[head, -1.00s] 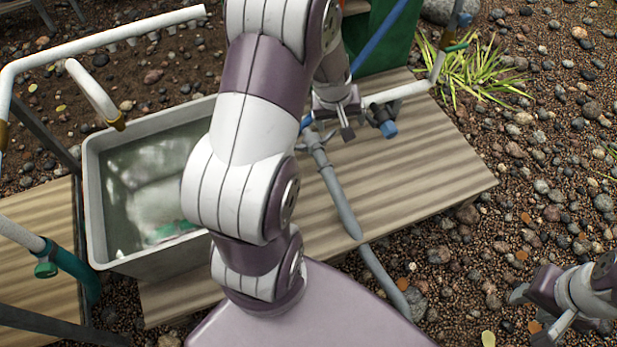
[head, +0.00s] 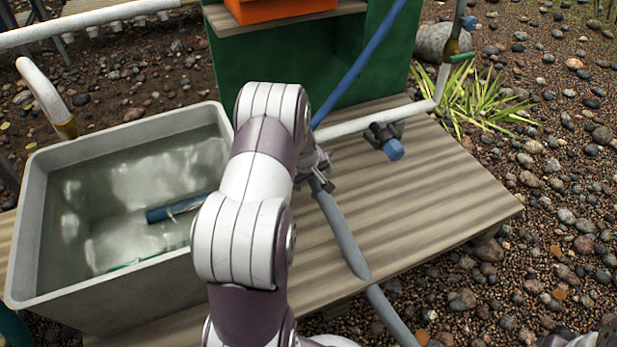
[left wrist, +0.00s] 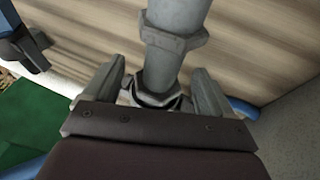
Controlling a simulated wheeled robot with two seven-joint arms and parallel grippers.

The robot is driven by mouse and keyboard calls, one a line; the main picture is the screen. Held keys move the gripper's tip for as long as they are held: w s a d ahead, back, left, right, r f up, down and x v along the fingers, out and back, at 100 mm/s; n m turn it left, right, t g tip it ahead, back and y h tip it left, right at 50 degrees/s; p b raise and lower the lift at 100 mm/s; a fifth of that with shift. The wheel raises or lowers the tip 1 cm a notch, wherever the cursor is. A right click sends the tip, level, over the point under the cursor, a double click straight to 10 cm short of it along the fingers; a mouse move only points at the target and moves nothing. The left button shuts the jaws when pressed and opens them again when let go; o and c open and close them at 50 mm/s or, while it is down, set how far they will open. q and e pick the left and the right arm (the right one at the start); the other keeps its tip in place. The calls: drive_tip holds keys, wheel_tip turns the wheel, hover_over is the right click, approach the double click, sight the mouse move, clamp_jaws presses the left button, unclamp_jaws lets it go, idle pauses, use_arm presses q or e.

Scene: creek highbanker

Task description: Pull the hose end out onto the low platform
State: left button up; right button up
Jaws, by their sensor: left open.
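The grey hose (head: 341,236) lies across the wooden platform (head: 430,195), with its fitting end (head: 319,180) beside my left arm. It crosses the platform's front edge, and its lower part (head: 390,315) runs down off it. My left gripper (head: 312,170) is at that fitting, partly hidden behind my own arm in the head view. In the left wrist view my left gripper (left wrist: 160,88) is open. Its fingers stand on either side of the hose's end, below a hexagonal collar (left wrist: 172,38). Contact cannot be told. Only an unclear dark sliver, perhaps my right arm, shows at the bottom right corner.
A grey tub (head: 38,225) of water stands left of my arm, with a blue tube (head: 175,208) in it. A green panel (head: 265,75) stands behind. The platform's right side is clear.

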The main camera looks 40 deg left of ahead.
sight(324, 197)
use_arm(q)
drive_tip(key=shift+w+f, duration=0.25)
drive_tip(key=shift+f, duration=0.3)
drive_tip(key=c, duration=1.2)
drive_tip(key=shift+o, duration=0.2)
drive_tip(key=shift+s+d+r+b, duration=0.1)
drive_tip(key=shift+s+d, duration=0.4)
drive_tip(key=shift+d, duration=0.45)
drive_tip(key=shift+s+d+f+b, duration=0.1)
drive_tip(key=shift+s+d, duration=0.4)
drive_tip(key=shift+d, duration=0.45)
drive_tip(key=shift+s+d+r+b, duration=0.1)
drive_tip(key=shift+s+d, duration=0.4)
drive_tip(key=shift+d, duration=0.45)
drive_tip(key=shift+r, duration=0.1)
